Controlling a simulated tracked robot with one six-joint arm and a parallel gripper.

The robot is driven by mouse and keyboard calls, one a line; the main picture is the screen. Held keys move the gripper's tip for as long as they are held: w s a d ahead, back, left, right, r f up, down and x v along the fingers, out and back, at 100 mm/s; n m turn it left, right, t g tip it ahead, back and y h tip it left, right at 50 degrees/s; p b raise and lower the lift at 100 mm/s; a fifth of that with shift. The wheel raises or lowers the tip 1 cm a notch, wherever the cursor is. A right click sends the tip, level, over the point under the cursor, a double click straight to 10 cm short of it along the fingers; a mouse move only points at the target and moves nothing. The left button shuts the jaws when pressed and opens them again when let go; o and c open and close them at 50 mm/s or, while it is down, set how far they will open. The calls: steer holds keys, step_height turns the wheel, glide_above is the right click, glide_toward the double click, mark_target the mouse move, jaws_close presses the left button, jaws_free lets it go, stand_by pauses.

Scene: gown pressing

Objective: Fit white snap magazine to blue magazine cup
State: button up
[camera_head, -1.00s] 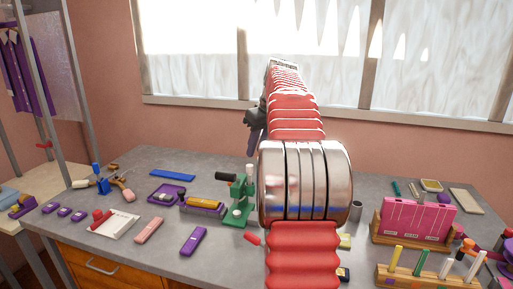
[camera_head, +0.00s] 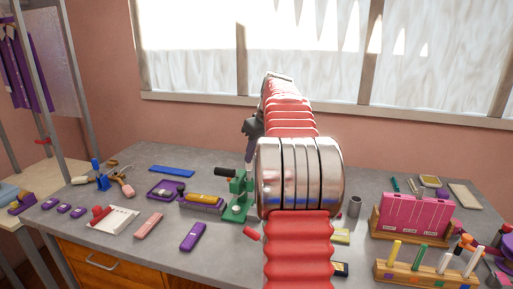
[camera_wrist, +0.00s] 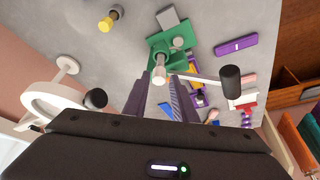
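A white tube (camera_wrist: 159,68), which looks like the white snap magazine, stands at the green press (camera_head: 239,192). The press also shows in the wrist view (camera_wrist: 181,36). My gripper (camera_wrist: 159,82) points at the press, its two dark purple fingers on either side of the tube. Gaps show between the fingers and the tube, so the gripper looks open. In the head view my gripper (camera_head: 249,158) is just above the press, small and partly hidden by my arm. I cannot pick out a blue magazine cup; the tube's lower end is hidden.
The press lever ends in a black knob (camera_wrist: 231,80), close to the right finger. A purple tray with a yellow roll (camera_head: 201,202) stands left of the press. A white ring (camera_wrist: 55,100) shows at wrist-view left.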

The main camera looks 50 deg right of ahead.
mark_target(249, 168)
steer(key=x, duration=0.8)
steer(key=shift+w+f, duration=0.1)
steer(key=shift+f, duration=0.2)
jaws_close()
stand_by(0.3)
